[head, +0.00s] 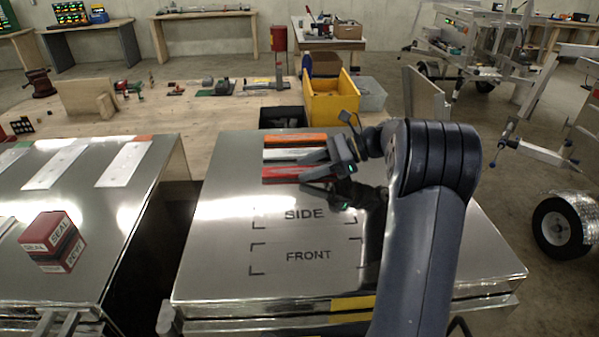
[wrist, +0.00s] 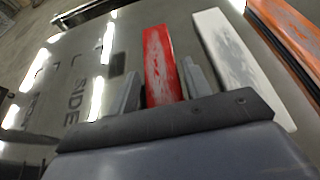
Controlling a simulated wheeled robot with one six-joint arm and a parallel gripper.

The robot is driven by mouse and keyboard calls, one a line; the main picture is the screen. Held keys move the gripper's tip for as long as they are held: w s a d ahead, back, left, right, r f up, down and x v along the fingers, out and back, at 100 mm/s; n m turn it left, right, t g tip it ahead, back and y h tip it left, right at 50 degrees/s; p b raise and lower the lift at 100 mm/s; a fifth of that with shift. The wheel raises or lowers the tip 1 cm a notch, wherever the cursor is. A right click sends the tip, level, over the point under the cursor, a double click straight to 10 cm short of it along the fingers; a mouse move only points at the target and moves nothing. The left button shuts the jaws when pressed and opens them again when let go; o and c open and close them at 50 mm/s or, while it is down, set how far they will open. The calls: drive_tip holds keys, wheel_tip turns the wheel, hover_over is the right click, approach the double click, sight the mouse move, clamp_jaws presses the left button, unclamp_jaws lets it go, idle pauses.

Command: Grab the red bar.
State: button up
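The red bar (head: 283,174) lies flat on the shiny metal top, nearest of three bars in the head view. It also shows in the wrist view (wrist: 162,62), with scuffed pale patches on its top. My gripper (head: 308,165) is low over the bar's right end. In the wrist view its two fingers (wrist: 162,88) stand on either side of the bar, apart, with the bar's near end between them. The gaps look narrow, and I cannot tell whether either finger touches. The bar's end nearest my palm is hidden.
A white bar (wrist: 238,60) lies close beside the red one, with an orange bar (head: 295,138) beyond it. Printed SIDE and FRONT outlines (head: 305,215) mark clear metal in front. A red SEAL box (head: 53,242) stands on the left metal top. A yellow bin (head: 330,100) stands behind.

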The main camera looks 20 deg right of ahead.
drive_tip(key=c, duration=0.7)
